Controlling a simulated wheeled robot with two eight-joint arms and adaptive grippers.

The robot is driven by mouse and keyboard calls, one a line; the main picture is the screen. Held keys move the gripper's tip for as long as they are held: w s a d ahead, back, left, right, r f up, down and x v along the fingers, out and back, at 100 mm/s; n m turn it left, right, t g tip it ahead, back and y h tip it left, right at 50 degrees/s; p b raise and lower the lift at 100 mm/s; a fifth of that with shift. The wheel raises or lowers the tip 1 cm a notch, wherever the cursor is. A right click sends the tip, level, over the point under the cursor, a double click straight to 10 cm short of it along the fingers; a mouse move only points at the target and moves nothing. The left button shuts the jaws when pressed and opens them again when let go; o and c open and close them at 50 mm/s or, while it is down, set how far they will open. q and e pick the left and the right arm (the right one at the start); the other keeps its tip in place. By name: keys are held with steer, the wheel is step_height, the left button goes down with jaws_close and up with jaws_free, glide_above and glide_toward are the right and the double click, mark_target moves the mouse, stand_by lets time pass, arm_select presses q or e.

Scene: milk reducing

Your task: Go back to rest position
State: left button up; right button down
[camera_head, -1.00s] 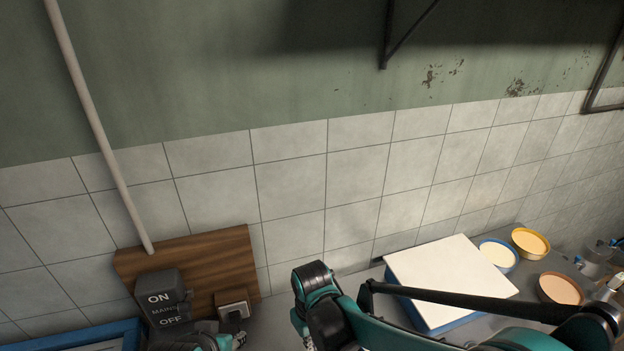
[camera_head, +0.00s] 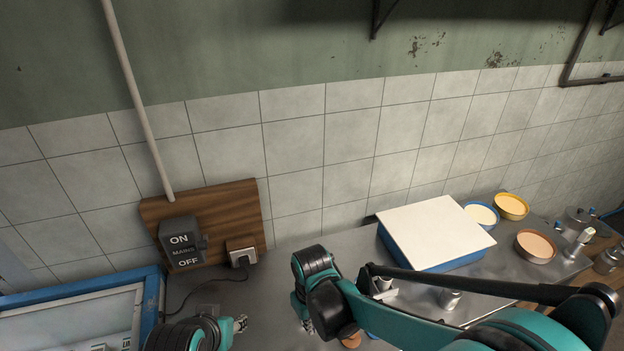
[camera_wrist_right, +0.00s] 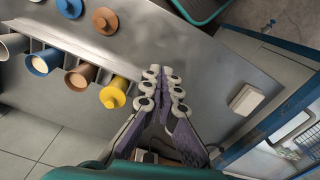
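My right gripper (camera_head: 306,326) hangs over the grey metal counter (camera_head: 270,285) in the head view, pointing down, partly hidden by its own wrist. In the right wrist view its two fingers (camera_wrist_right: 161,82) lie close together with nothing visible between them. My left gripper (camera_head: 240,323) shows at the bottom of the head view, left of the right one, pointing right. Its fingers are too small to tell whether they are open. Neither gripper visibly touches anything on the counter.
A mains switch box (camera_head: 181,243) and a socket with a plug (camera_head: 242,252) sit left. A blue-framed panel (camera_head: 152,300) is bottom left. A white-topped blue box (camera_head: 435,228) and several bowls, one yellow (camera_head: 511,206), stand right. The wrist view shows a yellow cup (camera_wrist_right: 114,95).

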arm_select(q)
step_height(320, 180, down, 16)
steer(key=b, duration=1.5)
steer(key=shift+r, duration=0.2)
arm_select(e)
steer(key=s+d+f+m+t, duration=0.2)
steer(key=d+m+t, duration=0.1)
steer(key=d, duration=0.6)
steer(key=s+d+f+m+t, duration=0.1)
steer(key=s+d+m+t, duration=0.2)
steer(key=d, duration=0.6)
steer(key=shift+f+m+t, duration=0.3)
steer(key=shift+f+t, duration=0.1)
steer(key=shift+t, duration=0.2)
